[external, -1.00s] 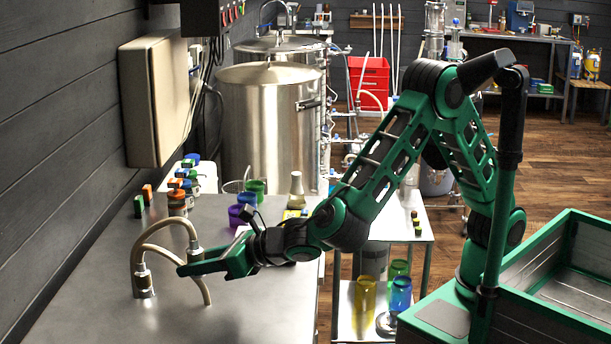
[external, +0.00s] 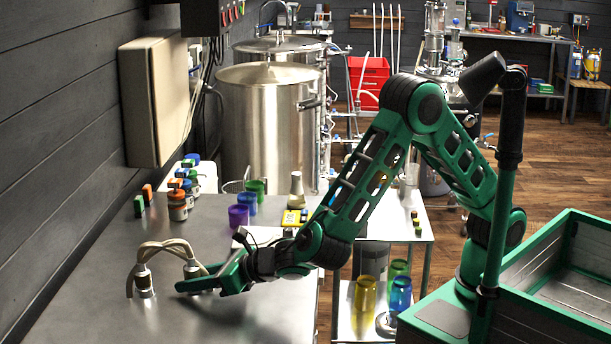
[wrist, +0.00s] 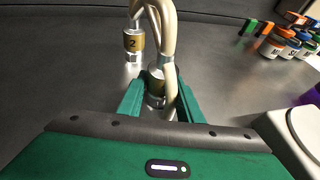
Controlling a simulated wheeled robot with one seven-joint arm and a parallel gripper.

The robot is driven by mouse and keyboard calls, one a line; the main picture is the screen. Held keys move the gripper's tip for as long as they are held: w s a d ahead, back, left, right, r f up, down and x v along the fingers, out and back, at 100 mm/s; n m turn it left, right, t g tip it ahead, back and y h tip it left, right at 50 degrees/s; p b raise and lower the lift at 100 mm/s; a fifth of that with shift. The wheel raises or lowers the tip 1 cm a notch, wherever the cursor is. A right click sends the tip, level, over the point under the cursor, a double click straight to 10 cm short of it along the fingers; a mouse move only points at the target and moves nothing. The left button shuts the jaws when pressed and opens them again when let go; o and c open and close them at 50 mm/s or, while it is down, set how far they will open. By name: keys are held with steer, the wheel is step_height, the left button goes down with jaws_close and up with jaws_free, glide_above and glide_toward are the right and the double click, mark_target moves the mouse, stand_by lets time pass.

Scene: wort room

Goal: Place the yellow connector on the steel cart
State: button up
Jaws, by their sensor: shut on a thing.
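My gripper (external: 183,288) is low over the bench at left. In the wrist view its green fingers (wrist: 155,106) are closed around a metal hose coupling (wrist: 156,84) with a brass-coloured band. The coupling is upright; I cannot tell whether it touches the bench. A beige hose (wrist: 168,35) arches from it. A second coupling (wrist: 134,42), marked 2, stands beyond it. Two small dark blocks with yellowish tops (external: 415,225) lie on the steel cart (external: 425,200), well right of my gripper. I cannot tell for sure whether either is the yellow connector.
The steel bench (external: 90,270) holds orange and green blocks (external: 147,192), several jars (external: 178,207), coloured cups (external: 247,203), a yellow device (external: 294,218) and a flask (external: 297,190). Coloured glasses (external: 400,294) stand on the cart's lower shelf. The bench front is clear.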

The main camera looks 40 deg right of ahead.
steer(key=o, duration=1.2)
steer(key=shift+f, duration=0.1)
steer(key=shift+o, duration=0.2)
steer(key=v, duration=1.2)
